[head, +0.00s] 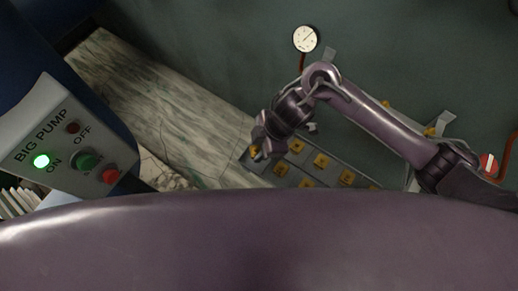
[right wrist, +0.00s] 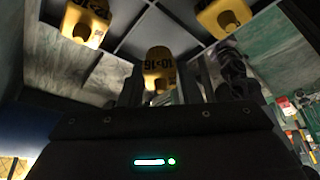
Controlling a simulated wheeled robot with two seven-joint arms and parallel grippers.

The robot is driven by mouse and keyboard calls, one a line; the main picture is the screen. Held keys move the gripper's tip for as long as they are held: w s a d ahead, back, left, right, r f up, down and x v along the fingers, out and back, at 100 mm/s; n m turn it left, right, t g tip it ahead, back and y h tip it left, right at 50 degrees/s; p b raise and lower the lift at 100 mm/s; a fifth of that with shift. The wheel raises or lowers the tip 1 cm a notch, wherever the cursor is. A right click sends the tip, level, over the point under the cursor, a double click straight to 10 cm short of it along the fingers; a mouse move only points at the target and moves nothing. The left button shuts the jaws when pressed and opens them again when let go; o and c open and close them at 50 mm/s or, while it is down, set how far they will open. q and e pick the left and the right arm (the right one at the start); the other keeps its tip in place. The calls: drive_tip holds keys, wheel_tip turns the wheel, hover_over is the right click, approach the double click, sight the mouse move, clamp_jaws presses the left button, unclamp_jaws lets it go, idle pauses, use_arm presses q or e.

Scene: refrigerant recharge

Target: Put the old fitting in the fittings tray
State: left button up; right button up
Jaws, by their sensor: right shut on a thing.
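The fittings tray (head: 301,168) is grey, with several yellow fittings in its compartments, partly hidden by my body in the head view. My right gripper (head: 258,151) is over the tray's left end. In the right wrist view, a yellow fitting with black marking (right wrist: 158,70) shows between the fingers of my right gripper (right wrist: 163,90), which is shut on it. The lower end of this fitting is hidden by the gripper body. I cannot tell whether it touches the tray. My left gripper is not in view.
A BIG PUMP control box (head: 70,140) with a lit green lamp stands at left. A round gauge (head: 305,39) is at the top, and a red-faced gauge (head: 488,164) at right.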

drive_tip(key=shift+f, duration=0.65)
drive_tip(key=shift+f, duration=0.2)
drive_tip(key=o, duration=1)
drive_tip(key=p+v, duration=0.2)
drive_tip(key=v, duration=1)
drive_tip(key=shift+r, duration=0.25)
drive_tip(key=shift+p, duration=0.3)
